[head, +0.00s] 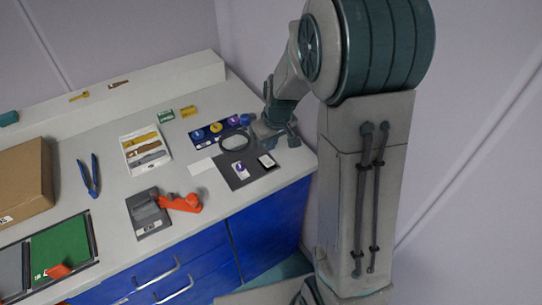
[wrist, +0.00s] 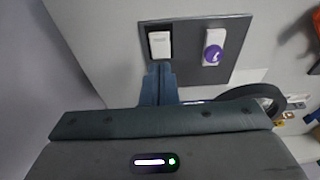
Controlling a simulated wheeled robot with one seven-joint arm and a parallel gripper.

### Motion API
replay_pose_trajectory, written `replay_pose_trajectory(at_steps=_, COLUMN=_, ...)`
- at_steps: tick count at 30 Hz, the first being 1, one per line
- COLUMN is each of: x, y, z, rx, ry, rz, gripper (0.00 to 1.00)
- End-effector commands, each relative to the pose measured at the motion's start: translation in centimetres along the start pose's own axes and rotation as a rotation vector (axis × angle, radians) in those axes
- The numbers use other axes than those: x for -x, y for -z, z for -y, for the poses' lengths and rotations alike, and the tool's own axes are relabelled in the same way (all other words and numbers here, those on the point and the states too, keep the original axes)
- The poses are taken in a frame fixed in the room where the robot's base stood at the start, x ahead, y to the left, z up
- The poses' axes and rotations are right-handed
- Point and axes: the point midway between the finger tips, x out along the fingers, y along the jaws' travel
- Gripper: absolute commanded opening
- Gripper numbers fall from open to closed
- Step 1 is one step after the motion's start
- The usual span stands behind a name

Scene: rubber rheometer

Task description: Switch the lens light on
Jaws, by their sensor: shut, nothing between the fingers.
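A dark grey panel (head: 236,182) lies on the bench near its right end and carries a white switch in a black frame (head: 267,161) and a white piece with a purple round mark (head: 241,171). In the wrist view the framed white switch (wrist: 159,43) is at the upper middle, with the purple-marked piece (wrist: 213,47) to its right. The black-rimmed round lens (head: 234,131) is at the panel's back edge; its rim partly shows in the wrist view (wrist: 272,92). I cannot tell whether it is lit. My gripper (wrist: 160,68) is shut and empty, its tips close beside the framed switch; contact is unclear.
A blue strip with coloured discs (head: 199,135) lies behind the lens. A grey device (head: 148,222) with an orange handle (head: 181,202), a tray of samples (head: 131,160), blue pliers (head: 88,177) and a cardboard box (head: 22,182) stand to the left.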

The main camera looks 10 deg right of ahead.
Motion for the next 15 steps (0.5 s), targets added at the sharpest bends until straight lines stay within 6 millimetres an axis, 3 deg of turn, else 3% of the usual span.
replay_pose_trajectory(at_steps=9, x=-4.8, y=-1.0, z=0.0, rx=-0.001, ry=0.001, rz=0.003, gripper=0.0)
replay_pose_trajectory(at_steps=15, x=-6.0, y=-1.4, z=0.0, rx=0.0, ry=0.0, rz=0.001, gripper=0.0)
